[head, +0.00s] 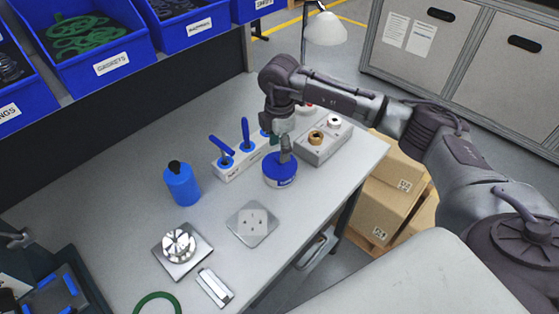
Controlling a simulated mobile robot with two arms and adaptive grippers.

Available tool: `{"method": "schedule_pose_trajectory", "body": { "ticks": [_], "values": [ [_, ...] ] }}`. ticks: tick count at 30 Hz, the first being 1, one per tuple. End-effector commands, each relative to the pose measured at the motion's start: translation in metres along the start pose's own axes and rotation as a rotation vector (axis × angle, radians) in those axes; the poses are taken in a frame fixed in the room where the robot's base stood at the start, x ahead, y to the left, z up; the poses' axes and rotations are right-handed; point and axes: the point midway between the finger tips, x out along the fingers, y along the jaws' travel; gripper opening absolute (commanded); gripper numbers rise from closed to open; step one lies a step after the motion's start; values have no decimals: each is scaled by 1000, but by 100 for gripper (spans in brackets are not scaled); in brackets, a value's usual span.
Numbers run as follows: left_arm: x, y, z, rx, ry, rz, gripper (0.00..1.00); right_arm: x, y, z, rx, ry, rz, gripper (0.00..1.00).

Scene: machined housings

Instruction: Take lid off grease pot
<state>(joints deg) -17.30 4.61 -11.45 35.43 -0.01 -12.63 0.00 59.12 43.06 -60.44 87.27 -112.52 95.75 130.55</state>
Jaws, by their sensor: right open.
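The grease pot (281,178) is a short, round blue pot with a pale label on its front. It stands upright on the grey bench, near the bench's right end. Its blue lid (270,163) appears to sit on top. My right gripper (285,157) points down at the lid from above, with its fingertips at or just over the middle of it. It is open, and I cannot tell whether the fingers touch the lid. The gripper hides the centre of the lid. My left gripper is not in view.
A white rack (238,163) with blue-handled tools stands just behind the pot. A grey block (322,145) with round parts is close on its right. A blue bottle (182,184) stands to the left. A square plate (252,224) lies in front, with bare bench around it.

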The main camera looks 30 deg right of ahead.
Motion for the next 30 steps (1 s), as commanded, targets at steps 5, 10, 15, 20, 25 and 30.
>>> {"method": "schedule_pose_trajectory", "body": {
  "ticks": [5, 10, 15, 20, 25, 30],
  "values": [
    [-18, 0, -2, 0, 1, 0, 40, 26, -1, 0, 0, 0, -6, 57],
    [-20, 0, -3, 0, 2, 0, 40, 43, 0, 0, 0, 0, -2, 57],
    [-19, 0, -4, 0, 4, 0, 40, 45, 0, 0, 0, 1, 0, 57],
    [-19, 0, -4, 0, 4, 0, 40, 45, 0, 0, 0, 1, -1, 41],
    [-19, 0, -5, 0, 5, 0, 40, 45, 0, 0, 0, 0, -1, 12],
    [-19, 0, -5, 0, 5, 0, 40, 45, 0, 0, 0, 0, -1, 0]
  ]
}}
